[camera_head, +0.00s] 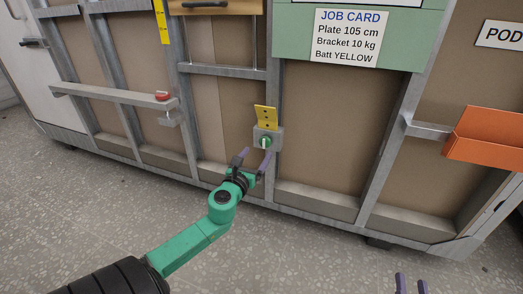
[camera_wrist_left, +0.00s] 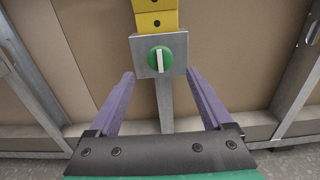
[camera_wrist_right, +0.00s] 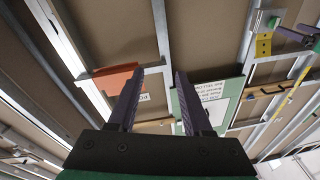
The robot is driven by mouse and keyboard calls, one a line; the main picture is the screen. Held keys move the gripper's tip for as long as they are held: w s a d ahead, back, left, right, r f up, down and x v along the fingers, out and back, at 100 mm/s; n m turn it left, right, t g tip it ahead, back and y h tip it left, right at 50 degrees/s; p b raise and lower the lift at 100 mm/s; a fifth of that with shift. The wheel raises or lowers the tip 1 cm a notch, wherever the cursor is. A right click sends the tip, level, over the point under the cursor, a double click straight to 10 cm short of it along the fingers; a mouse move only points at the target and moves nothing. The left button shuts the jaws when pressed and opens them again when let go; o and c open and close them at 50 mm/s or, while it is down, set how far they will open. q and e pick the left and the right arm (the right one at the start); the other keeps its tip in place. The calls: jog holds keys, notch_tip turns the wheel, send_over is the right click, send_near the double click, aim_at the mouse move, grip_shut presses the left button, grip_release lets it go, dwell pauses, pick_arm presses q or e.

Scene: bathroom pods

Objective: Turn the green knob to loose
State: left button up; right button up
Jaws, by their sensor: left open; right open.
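The green knob (camera_head: 265,142) sits on a grey metal plate (camera_head: 276,134) on the wall frame, below a yellow bracket (camera_head: 265,117). In the left wrist view the knob (camera_wrist_left: 160,60) is a green disc with a white bar, nearly upright and slightly tilted. My left gripper (camera_head: 255,160) is open just in front of and below the knob, its purple fingers spread to either side and apart from it. My right gripper (camera_head: 410,284) is open and empty at the lower right of the head view, far from the knob; its fingers also show in the right wrist view (camera_wrist_right: 157,100).
A job card (camera_head: 347,37) hangs on a green panel above right. An orange bin (camera_head: 485,138) juts out at right. A rail (camera_head: 115,95) with a red button (camera_head: 162,97) juts out at left. The speckled floor (camera_head: 290,255) in front is clear.

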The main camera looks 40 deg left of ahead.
aim_at(263, 145)
pick_arm(q)
jog(key=b+x, duration=0.1)
jog(key=x, duration=0.4)
jog(key=shift+w, duration=0.1)
grip_shut()
pick_arm(e)
notch_tip(263, 145, up, 12)
jog(key=w+d+t+y, duration=0.1)
jog(key=w+t, duration=0.1)
jog(key=t, duration=0.1)
jog(key=shift+d+n+t, duration=0.15)
jog(key=shift+n+t, duration=0.15)
jog(key=shift+t, duration=0.1)
